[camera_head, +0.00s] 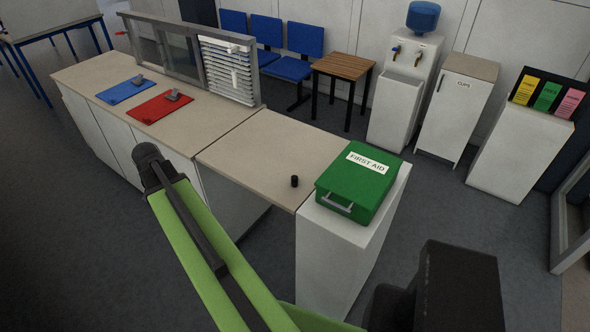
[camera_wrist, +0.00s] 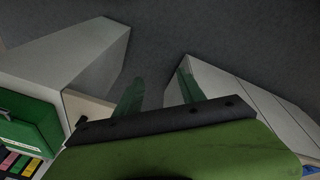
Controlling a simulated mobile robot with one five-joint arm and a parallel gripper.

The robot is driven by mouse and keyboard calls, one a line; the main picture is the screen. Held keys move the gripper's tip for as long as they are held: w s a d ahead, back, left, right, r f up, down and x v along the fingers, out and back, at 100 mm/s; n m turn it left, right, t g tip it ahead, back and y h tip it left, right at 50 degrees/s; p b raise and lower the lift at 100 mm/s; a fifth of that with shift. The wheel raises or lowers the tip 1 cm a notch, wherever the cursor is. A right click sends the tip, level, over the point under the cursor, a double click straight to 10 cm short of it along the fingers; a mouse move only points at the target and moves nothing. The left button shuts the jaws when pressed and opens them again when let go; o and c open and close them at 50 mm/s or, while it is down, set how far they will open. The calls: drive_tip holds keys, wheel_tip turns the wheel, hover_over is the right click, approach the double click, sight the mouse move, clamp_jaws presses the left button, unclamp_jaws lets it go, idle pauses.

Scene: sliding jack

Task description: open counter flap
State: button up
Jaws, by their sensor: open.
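The counter flap (camera_head: 250,155) is a beige panel lying flat across the gap between the long counter and a white pedestal (camera_head: 335,250). A small black knob (camera_head: 295,181) stands on it near its right end. In the wrist view a corner of the flap (camera_wrist: 92,107) and the knob (camera_wrist: 82,121) show at the left. My gripper (camera_wrist: 158,90) is open and empty, its two green fingers apart over the dark floor, clear of the flap. In the head view my fingertips cannot be made out.
A green first aid box (camera_head: 358,184) lies on the pedestal, close against the flap's right edge; I cannot tell whether it overlaps it. Grey floor lies in front.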

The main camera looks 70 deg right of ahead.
drive_tip(key=s+d+r+m+g+p, duration=0.1)
drive_tip(key=s+d+r+m, duration=0.1)
drive_tip(key=s+d+m, duration=0.35)
drive_tip(key=s+d+r+m+p, duration=0.25)
drive_tip(key=s+d, duration=0.35)
drive_tip(key=d, duration=0.5)
drive_tip(key=m+g+h, duration=0.1)
drive_tip(key=m+g, duration=0.1)
drive_tip(key=m, duration=0.2)
approach(294, 177)
drive_tip(key=shift+t, duration=0.3)
drive_tip(key=b+x, duration=0.5)
drive_tip(key=b, duration=0.3)
drive_tip(key=b+x, duration=0.5)
drive_tip(key=b, duration=0.2)
drive_tip(key=shift+s+f+b, duration=0.25)
drive_tip(key=shift+s+b, duration=0.05)
drive_tip(key=shift+b, duration=0.1)
drive_tip(key=shift+r, duration=0.1)
clamp_jaws()
